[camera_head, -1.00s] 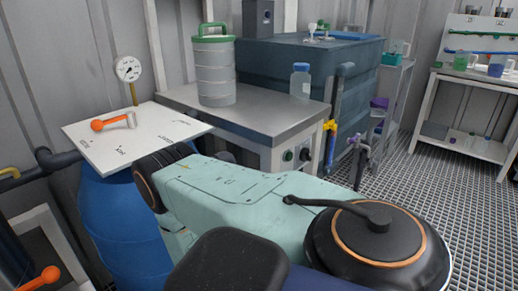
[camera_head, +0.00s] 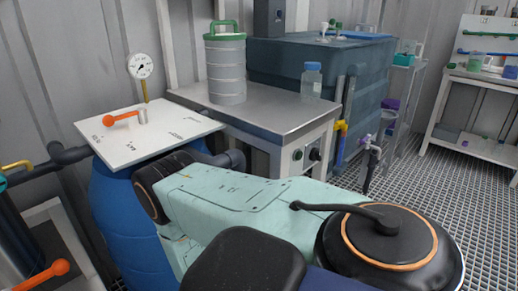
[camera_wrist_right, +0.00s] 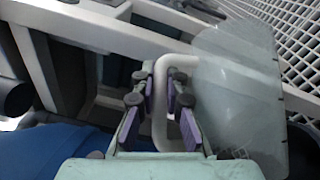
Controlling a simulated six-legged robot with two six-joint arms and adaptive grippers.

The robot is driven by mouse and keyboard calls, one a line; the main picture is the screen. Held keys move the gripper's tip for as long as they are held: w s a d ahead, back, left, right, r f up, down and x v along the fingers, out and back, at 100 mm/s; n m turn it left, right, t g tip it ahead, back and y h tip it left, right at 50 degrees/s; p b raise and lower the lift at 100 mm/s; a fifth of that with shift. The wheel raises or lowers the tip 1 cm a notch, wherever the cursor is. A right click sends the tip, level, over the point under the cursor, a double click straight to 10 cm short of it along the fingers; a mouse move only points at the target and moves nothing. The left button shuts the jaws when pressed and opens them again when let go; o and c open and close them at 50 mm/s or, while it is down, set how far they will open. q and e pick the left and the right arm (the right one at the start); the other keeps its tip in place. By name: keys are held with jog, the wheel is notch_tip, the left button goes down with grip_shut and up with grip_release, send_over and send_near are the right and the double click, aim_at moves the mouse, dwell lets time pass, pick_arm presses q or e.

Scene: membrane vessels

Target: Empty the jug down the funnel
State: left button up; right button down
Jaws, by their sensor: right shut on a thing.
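In the right wrist view, a translucent jug (camera_wrist_right: 238,92) with a pale loop handle (camera_wrist_right: 159,105) fills the right of the picture. My right gripper (camera_wrist_right: 160,95), with purple-sided fingers, is shut on that handle. The jug looks tilted in this view; its contents cannot be made out. I cannot pick out the funnel for certain; small white fittings (camera_head: 326,32) on the dark blue tank are too small to tell. Neither gripper shows in the head view, and my left gripper is in no view.
A blue drum (camera_head: 125,215) bears a white board (camera_head: 180,124) with an orange-handled valve (camera_head: 122,118). A steel bench (camera_head: 272,115) holds a green-lidded canister (camera_head: 225,70) and a blue-capped bottle (camera_head: 312,80). A dark blue tank (camera_head: 285,62) stands behind. Grating floor at right is clear.

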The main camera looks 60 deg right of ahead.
jog(key=shift+w+a, duration=0.1)
jog(key=shift+w, duration=0.05)
jog(key=shift+w+a+r+n+h, duration=0.3)
jog(key=shift+w+a+n+h, duration=0.35)
jog(key=shift+w+n, duration=0.2)
dwell(0.4)
dwell(1.4)
